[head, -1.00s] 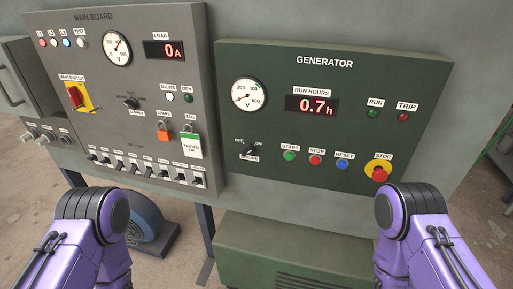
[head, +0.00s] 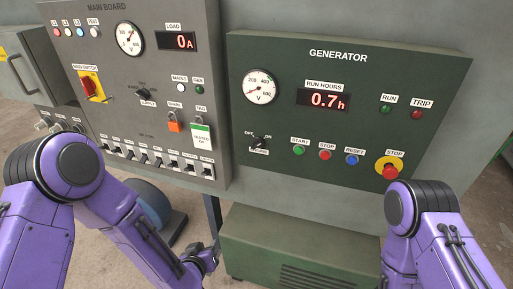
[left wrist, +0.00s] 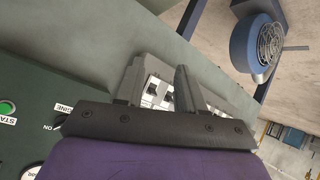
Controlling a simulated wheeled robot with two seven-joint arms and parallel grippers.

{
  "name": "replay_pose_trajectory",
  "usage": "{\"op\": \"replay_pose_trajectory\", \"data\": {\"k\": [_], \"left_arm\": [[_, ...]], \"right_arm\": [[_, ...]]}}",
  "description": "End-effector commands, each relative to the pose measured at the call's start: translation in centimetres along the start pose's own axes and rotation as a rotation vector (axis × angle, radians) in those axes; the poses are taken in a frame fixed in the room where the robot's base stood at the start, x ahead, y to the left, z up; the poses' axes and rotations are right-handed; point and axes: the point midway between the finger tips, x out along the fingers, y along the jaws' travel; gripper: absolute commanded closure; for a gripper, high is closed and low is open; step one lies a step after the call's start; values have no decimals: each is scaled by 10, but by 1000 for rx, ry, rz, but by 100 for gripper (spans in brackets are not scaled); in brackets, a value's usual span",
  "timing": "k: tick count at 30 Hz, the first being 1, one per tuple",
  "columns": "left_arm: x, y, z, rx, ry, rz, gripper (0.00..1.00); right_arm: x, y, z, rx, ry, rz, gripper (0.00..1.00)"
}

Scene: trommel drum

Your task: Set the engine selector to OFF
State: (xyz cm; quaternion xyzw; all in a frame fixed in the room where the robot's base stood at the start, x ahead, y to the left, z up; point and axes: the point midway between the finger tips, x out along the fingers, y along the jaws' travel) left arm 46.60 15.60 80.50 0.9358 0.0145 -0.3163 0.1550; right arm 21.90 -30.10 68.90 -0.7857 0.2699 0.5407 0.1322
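The engine selector (head: 260,142) is a small black knob at the lower left of the green generator panel (head: 310,75), with OFF at its upper left and ON at its upper right. Its handle appears tilted toward ON. My left gripper (head: 210,257) is below the panels, left of and lower than the selector, and apart from it. In the left wrist view its fingers (left wrist: 155,85) are spread with nothing between them. The ENGINE and ON labels (left wrist: 55,117) show there beside the gripper body; the knob is mostly hidden. My right arm shows at the right, its gripper out of frame.
START (head: 299,150), STOP (head: 325,154) and RESET (head: 352,160) buttons sit right of the selector, then a red emergency stop (head: 390,172). The grey main board (head: 110,110) with several switches is left. A green cabinet (head: 300,245) stands below; a blue blower (left wrist: 258,45) is on the floor.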

Motion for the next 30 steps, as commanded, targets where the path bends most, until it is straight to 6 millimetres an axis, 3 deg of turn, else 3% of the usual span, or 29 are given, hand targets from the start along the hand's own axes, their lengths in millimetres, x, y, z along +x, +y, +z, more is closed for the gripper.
{"op": "replay_pose_trajectory", "data": {"k": [1, 3, 6, 9, 13, 17, 30], "left_arm": [[7, 47, -50, 125, 129, 99, 62], [4, 105, -111, 361, 319, 187, 62], [-9, 157, -167, 671, 542, 198, 62], [-14, 174, -185, 922, 659, 137, 62], [-16, 175, -189, 1114, 704, 66, 62], [-10, 178, -194, 1160, 707, 47, 62], [58, 210, -234, 1159, 703, 47, 62]], "right_arm": [[0, 0, 0, 0, 0, 0, 100], [0, 0, 0, 0, 0, 0, 100], [0, 0, 0, 0, 0, 0, 100], [0, 0, 0, 0, 0, 0, 100], [-1, 0, 0, 0, 0, 0, 100], [-4, 0, -2, 0, 0, 0, 100], [-29, 3, -12, 0, 0, 0, 100]]}}
